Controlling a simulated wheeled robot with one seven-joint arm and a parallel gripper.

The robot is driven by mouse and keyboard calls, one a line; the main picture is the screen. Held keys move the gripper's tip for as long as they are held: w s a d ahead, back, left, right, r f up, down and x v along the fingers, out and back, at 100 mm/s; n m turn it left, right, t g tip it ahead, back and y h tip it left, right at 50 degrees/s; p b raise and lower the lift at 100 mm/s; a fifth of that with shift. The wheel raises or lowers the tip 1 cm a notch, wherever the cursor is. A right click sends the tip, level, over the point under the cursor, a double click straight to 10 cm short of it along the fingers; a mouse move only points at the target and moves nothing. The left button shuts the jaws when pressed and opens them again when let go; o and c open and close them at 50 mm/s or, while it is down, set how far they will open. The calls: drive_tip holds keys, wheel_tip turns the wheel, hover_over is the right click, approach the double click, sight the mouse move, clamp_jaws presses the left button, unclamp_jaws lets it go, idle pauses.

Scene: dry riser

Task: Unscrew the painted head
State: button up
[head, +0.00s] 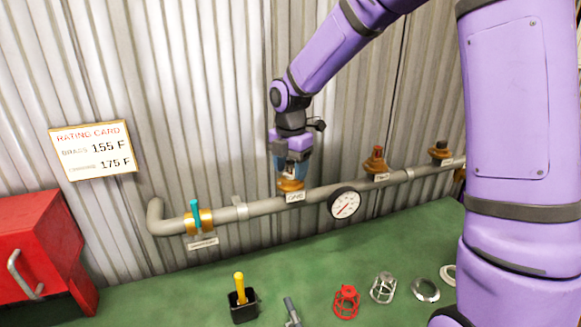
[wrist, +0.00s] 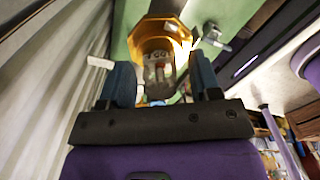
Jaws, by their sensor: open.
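A grey pipe (head: 262,207) runs along the wall with several brass fittings. The fitting (head: 290,185) above the label "ONE" is brass, and my gripper (head: 292,172) is right over it, pointing down. In the wrist view, my gripper's (wrist: 162,78) blue fingers are apart, with a brass ring and a greyish head (wrist: 157,62) between and beyond them. I cannot tell whether the fingers touch it. A second fitting (head: 376,163) has a reddish top, and a third (head: 440,151) has a dark top. Which head is painted is unclear.
A round gauge (head: 344,204) and a teal-handled valve (head: 197,218) sit on the pipe. A rating card (head: 92,150) hangs left.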

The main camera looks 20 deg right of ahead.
drive_tip(key=m, duration=1.3)
drive_tip(key=shift+m, duration=0.3)
drive_tip(key=m, duration=0.3)
clamp_jaws()
drive_tip(key=n, duration=0.4)
drive_tip(key=shift+n, duration=0.7)
